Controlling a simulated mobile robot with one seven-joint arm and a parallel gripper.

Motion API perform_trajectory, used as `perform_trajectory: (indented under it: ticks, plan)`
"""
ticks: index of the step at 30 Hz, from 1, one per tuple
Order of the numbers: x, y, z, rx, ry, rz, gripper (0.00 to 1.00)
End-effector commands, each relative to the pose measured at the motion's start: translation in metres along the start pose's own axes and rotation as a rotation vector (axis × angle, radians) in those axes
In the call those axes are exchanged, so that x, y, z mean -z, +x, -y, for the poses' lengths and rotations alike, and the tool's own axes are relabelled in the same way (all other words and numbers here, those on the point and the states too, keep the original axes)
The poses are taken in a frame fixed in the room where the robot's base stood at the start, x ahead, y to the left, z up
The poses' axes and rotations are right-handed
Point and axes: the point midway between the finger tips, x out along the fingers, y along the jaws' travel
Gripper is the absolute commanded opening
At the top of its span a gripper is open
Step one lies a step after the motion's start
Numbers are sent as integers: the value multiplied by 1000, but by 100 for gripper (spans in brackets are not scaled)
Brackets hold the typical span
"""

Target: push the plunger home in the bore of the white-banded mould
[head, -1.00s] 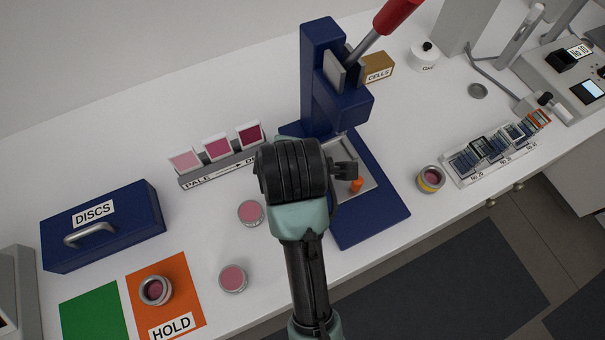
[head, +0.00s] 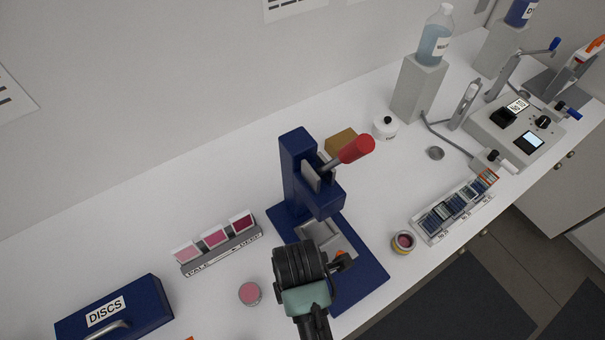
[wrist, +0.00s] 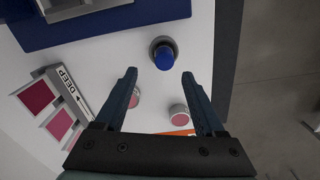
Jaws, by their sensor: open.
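A blue round cap, apparently the plunger (wrist: 163,57), shows in the wrist view, with a dark ring round its foot that may be the mould's rim. It stands on the white counter beside the blue press base. No white band can be made out, and how deep the plunger sits cannot be told. My gripper (wrist: 159,74) is open and empty, its fingertips apart on either side of a line towards the blue cap, which lies just beyond them. In the head view my dark wrist hides the fingers and that spot.
The blue press (head: 298,180) with its red lever (head: 357,149) stands close behind my wrist. Pink jars (wrist: 180,114) and a swatch rack (head: 222,251) lie left. The blue DISCS box (head: 140,305) is at lower left.

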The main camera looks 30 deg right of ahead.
Motion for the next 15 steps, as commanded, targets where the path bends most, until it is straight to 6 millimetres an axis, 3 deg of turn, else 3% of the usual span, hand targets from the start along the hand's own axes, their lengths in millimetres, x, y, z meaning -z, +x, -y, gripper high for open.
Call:
perform_trajectory:
  ticks: [7, 15]
  plan:
    - [-1, 16, 3, 3, 0, 0, 71]
    - [-5, 52, 8, 2, 1, 0, 71]
